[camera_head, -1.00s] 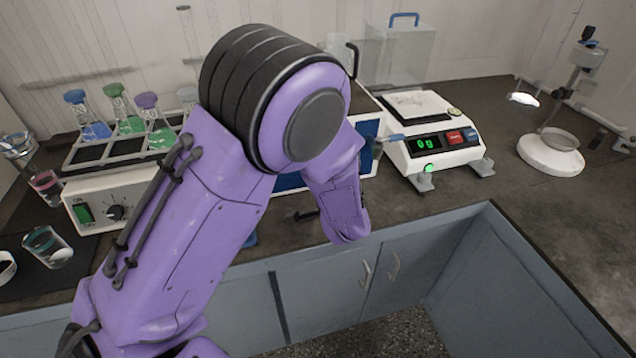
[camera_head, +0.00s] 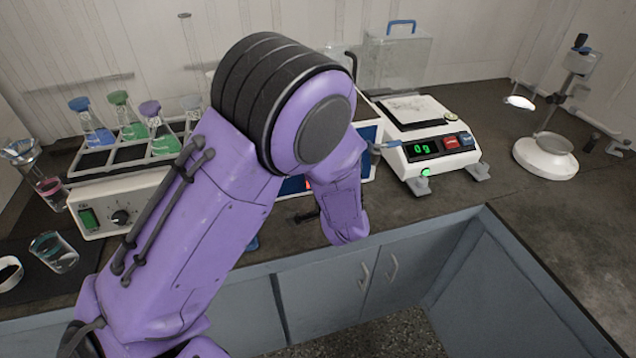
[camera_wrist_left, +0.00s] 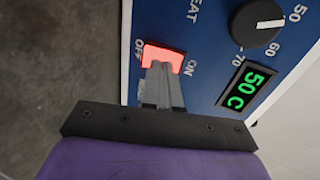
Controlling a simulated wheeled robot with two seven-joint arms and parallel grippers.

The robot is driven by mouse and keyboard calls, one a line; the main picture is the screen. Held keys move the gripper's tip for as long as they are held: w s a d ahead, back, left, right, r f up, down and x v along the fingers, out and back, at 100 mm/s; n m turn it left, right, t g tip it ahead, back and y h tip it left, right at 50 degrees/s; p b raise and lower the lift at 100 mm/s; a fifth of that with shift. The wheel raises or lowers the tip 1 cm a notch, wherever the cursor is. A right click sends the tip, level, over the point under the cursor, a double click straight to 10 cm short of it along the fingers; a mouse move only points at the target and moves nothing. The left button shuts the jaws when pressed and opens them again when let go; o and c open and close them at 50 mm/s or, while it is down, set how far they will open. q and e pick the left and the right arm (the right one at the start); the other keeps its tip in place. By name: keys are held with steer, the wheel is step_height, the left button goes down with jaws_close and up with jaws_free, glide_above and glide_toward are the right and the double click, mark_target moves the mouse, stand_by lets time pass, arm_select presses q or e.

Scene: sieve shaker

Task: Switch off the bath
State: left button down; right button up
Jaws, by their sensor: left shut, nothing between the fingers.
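The bath shows in the left wrist view as a blue panel (camera_wrist_left: 205,35) with a knob (camera_wrist_left: 257,22) and a green display (camera_wrist_left: 247,88) reading 50 C. Its red switch (camera_wrist_left: 163,55) is lit, between the OFF and ON labels. My left gripper (camera_wrist_left: 163,68) is shut and empty, its tips over the switch; whether they touch it I cannot tell. In the head view my purple left arm hides most of the bath's blue front (camera_head: 369,135); a bit of red (camera_head: 296,185) shows beside the arm, and the left fingers cannot be made out. My right gripper is not in view.
A balance (camera_head: 437,150) reading 0 g stands right of the arm. A white-based stand (camera_head: 545,160) is further right. At left are a flask shaker (camera_head: 118,195) with coloured flasks and a glass beaker (camera_head: 55,253). The counter between balance and stand is clear.

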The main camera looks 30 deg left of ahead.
arm_select(q)
steer(key=shift+r+p, duration=0.3)
steer(key=shift+f, duration=0.1)
steer(key=v, duration=1)
steer(key=shift+s+p, duration=0.2)
steer(key=shift+p, duration=0.15)
steer(key=shift+d, duration=0.15)
